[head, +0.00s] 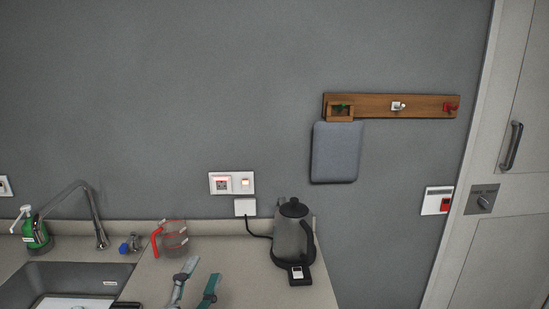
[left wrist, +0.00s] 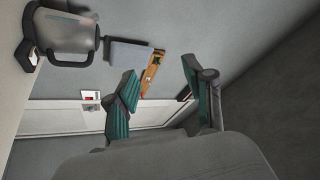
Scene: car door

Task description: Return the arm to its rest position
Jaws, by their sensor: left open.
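My left gripper (head: 196,285) shows at the bottom edge of the head view, over the counter between the measuring jug and the kettle. Its two teal-padded fingers are apart with nothing between them. The same gripper fills the lower part of the left wrist view (left wrist: 158,92), its fingers spread and empty. The rest of the left arm is mostly outside the head view. My right gripper is in neither view.
A kettle (head: 290,234) stands on the counter (head: 230,285) near its right end. A jug (head: 174,238) with a red handle is left of it, beside the sink (head: 60,280). A grey pad (head: 336,152) hangs below a wooden rack (head: 370,105). A door (head: 505,150) is at right.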

